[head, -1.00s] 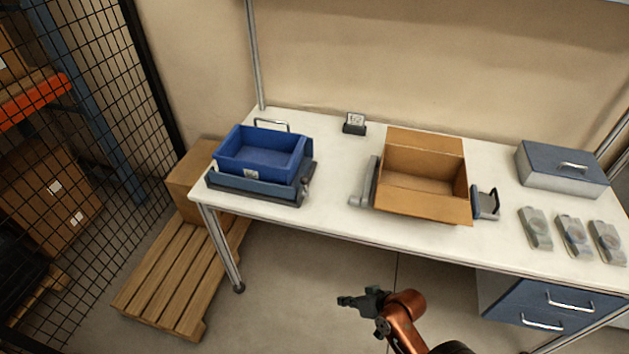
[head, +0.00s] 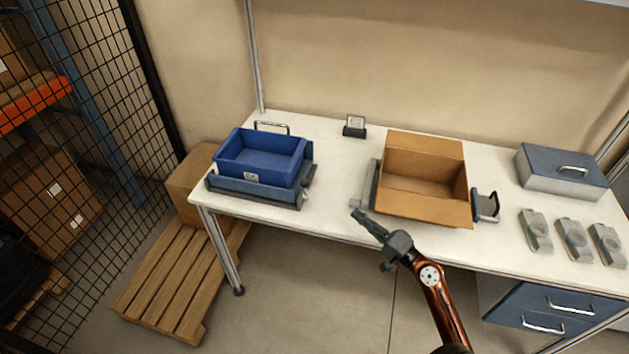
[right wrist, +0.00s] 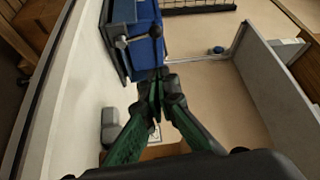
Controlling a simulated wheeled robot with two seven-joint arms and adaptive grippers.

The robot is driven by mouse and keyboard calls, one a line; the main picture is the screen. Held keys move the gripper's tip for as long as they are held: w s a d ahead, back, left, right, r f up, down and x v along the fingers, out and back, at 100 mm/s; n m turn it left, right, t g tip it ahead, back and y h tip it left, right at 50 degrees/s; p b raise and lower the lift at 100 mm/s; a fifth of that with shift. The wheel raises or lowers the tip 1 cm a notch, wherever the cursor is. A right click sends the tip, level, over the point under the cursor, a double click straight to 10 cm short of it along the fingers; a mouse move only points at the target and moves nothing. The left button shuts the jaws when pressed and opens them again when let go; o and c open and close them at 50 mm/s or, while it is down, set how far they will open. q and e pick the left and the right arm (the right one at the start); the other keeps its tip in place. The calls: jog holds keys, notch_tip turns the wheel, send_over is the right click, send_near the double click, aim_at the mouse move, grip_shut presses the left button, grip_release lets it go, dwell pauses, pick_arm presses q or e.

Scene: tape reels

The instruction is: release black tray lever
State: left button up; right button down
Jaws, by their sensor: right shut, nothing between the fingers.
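A blue bin (head: 262,160) sits on a dark tray base (head: 255,192) at the left of the table in the head view. A small lever (head: 306,186) sticks out at the base's right side. In the right wrist view the lever (right wrist: 130,40) shows as a metal rod with a dark round knob, beside the blue bin (right wrist: 147,55). My right gripper (head: 358,214) is shut and empty above the table's front edge, right of the lever and apart from it. Its closed fingertips (right wrist: 160,78) show in the wrist view. My left gripper is out of view.
An open cardboard box (head: 425,205) sits in a grey holder (head: 372,185) close to my right gripper. A small sign (head: 354,128) stands behind. A grey-blue case (head: 562,173) and several grey parts (head: 535,230) lie at right. Bare tabletop (head: 335,190) separates bin and box.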

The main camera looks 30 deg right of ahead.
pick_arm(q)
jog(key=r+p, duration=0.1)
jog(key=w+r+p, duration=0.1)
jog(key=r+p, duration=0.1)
pick_arm(e)
send_near(305, 189)
jog(key=w+d+r, duration=0.1)
jog(key=w+r, duration=0.3)
jog(key=w, duration=0.5)
jog(key=shift+d, duration=0.15)
